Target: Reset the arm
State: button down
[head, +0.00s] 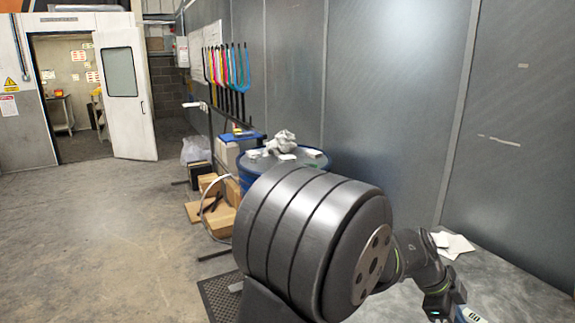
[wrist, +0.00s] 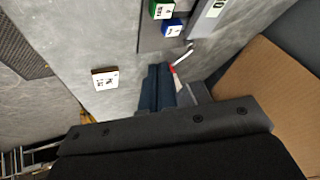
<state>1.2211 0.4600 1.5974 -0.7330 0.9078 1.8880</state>
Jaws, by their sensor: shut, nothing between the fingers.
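My gripper (wrist: 157,88) shows in the wrist view as dark fingers, close together beyond its wide black body. The fingers are shut with nothing between them, over a grey surface. In the head view my arm bends away to the lower right and runs out at the bottom edge, so the fingertips are not visible there.
The wrist view shows a green block (wrist: 162,9), a blue block (wrist: 173,28), a marked white tile (wrist: 104,79) and a cardboard box (wrist: 273,85) at right. The head view shows a blue drum (head: 283,164) beyond my arm, grey wall panels and open floor at left.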

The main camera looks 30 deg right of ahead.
jog(key=w+d+r+n+y, duration=0.1)
jog(key=w+d+r+n, duration=0.1)
jog(key=d, duration=0.4)
jog(key=shift+w+r+n, duration=0.4)
jog(key=shift+r+n, duration=0.2)
jog(key=shift+n, duration=0.8)
jog(key=c, duration=0.6)
grip_release()
jog(key=o, duration=0.4)
jog(key=shift+w+d+r, duration=0.15)
jog(key=shift+o, duration=1)
jog(key=w+d+r+n+y, duration=0.1)
jog(key=w+d+r+n, duration=0.2)
jog(key=n, duration=0.4)
jog(key=shift+w+d+r+t+y, duration=0.15)
jog(key=shift+w+d+t+y, duration=0.25)
jog(key=shift+w+d, duration=0.55)
jog(key=shift+n, duration=0.7)
jog(key=x, duration=0.9)
jog(key=shift+d+f, duration=0.3)
jog(key=shift+d, duration=0.05)
